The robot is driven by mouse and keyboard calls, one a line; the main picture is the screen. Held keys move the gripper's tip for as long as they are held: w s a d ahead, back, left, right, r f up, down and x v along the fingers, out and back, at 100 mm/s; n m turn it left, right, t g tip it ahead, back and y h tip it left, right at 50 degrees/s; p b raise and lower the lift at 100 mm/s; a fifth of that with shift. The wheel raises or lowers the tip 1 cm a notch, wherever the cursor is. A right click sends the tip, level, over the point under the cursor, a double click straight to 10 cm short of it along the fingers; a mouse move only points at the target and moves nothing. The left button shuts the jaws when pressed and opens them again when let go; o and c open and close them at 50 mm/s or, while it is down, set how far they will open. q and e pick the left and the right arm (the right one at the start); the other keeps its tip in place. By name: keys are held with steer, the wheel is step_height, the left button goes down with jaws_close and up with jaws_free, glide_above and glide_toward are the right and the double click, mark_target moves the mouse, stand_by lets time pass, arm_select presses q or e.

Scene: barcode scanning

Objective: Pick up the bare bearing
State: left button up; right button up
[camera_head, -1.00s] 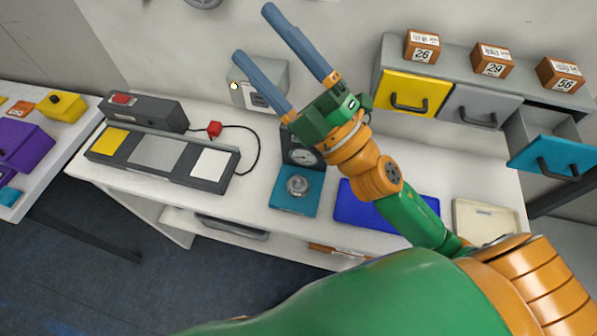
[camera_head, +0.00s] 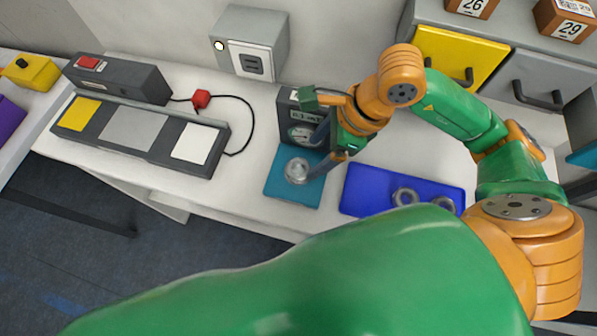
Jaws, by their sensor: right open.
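A bare silver bearing (camera_head: 297,170) lies on the teal plate (camera_head: 285,188) of a dark grey gauge unit (camera_head: 289,107). My right gripper (camera_head: 315,156) is open, its blue fingers angled down and to the left, just right of the bearing and partly over the plate and gauge. Whether a finger touches the bearing, I cannot tell. Two more silver rings lie on a blue tray (camera_head: 358,188) to the right: one ring (camera_head: 405,197) and another (camera_head: 443,205), partly hidden by my arm. My left gripper is not in view.
A grey panel with yellow, grey and white pads (camera_head: 134,129) is at left. A red button (camera_head: 201,98) on a cable sits beside it. A grey box (camera_head: 250,45) stands behind. Drawers, one yellow (camera_head: 455,55), are at the right back.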

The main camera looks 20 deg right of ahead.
mark_target(300, 168)
steer(key=b+x, duration=0.3)
steer(key=x, duration=0.3)
steer(key=shift+a, duration=0.1)
steer(key=shift+r, duration=0.1)
jaws_close()
